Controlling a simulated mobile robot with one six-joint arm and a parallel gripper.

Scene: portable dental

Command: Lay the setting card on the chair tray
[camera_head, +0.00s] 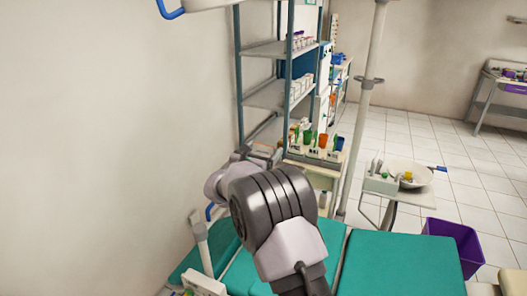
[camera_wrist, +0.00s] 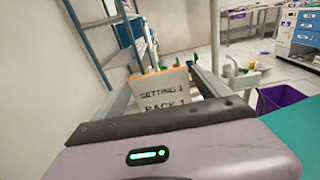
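The setting card (camera_wrist: 163,92) is a pale card with an orange top edge and dark print reading "SETTING 1" and "PACK 1". It stands upright in the wrist view between the two grey fingers of my gripper (camera_wrist: 161,88). It fills the gap, and its side edges appear to meet the fingers. In the head view my own arm hides the fingers and card. A small pale stand (camera_head: 404,196) beside the teal chair (camera_head: 400,266) carries a white bowl (camera_head: 412,174) and a small holder (camera_head: 381,184).
A metal shelf rack (camera_head: 268,95) stands along the left wall. A cart with colourful cups (camera_head: 322,141) is behind my arm. A pale pole (camera_head: 362,110) rises near the chair. A purple bin (camera_head: 457,243) stands at right. Tiled floor is clear beyond.

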